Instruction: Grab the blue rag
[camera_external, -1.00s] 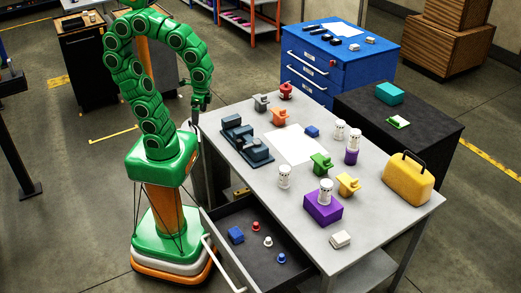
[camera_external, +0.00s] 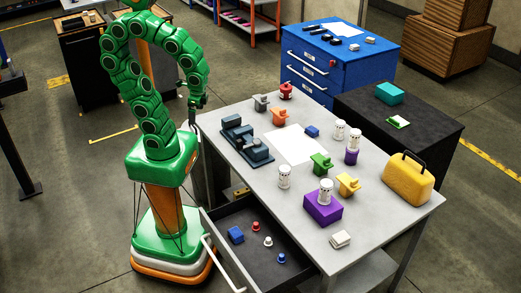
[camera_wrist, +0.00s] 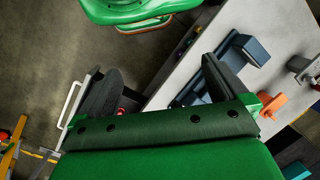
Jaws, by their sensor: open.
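Two small blue block-like things show in the external view. One blue thing (camera_external: 312,131) lies on the grey table by the white sheet. The other blue thing (camera_external: 236,236) lies in the open drawer (camera_external: 262,256). I cannot tell which is the rag. My gripper (camera_external: 195,118) hangs beside the table's left edge, apart from both. In the wrist view my gripper (camera_wrist: 160,86) is open, with dark fingers spread wide and nothing visible between them except table edge and floor.
Dark blue-grey jig parts (camera_external: 246,142) stand on the table near my gripper. A purple box (camera_external: 322,208), a yellow case (camera_external: 408,178), white cylinders and coloured clamps stand farther right. Small red, white and blue pieces lie in the drawer. A blue cabinet (camera_external: 340,70) stands behind.

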